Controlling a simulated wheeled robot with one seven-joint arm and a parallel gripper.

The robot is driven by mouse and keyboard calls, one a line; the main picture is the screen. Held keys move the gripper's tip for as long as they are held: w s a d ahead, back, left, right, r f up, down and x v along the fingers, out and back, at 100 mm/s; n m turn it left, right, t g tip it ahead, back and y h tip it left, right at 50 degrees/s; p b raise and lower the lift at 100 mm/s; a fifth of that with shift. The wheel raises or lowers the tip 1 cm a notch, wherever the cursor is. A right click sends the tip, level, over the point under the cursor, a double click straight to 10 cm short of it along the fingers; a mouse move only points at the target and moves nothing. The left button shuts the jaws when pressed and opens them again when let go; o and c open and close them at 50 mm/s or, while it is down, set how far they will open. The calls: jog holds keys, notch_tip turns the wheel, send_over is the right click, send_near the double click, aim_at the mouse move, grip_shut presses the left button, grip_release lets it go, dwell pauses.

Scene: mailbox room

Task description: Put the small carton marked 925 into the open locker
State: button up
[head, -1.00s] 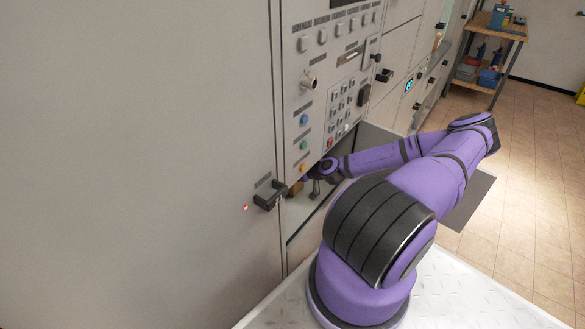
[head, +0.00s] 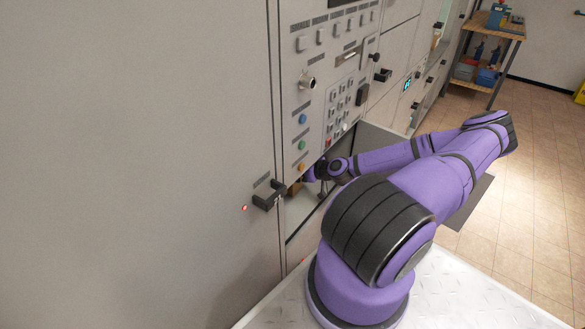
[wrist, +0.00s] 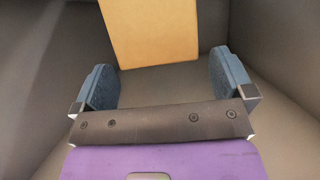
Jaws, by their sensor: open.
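A tan carton (wrist: 152,30) stands in the wrist view, just beyond my gripper (wrist: 163,85) and inside the grey-walled locker. No number shows on the part of it in view, and its top is cut off by the frame. My gripper's two blue-grey fingers are wide apart with nothing between them; the carton is ahead of the fingertips. In the head view my arm reaches into the open locker (head: 304,206) below the keypad panel. A small brown bit of the carton (head: 294,188) shows near the locker's left side. The rest is hidden by my arm and the panel.
The panel above the opening (head: 325,100) has buttons and a keypad. A black handle (head: 268,194) juts out left of the opening.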

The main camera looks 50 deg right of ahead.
jog(key=v, duration=0.8)
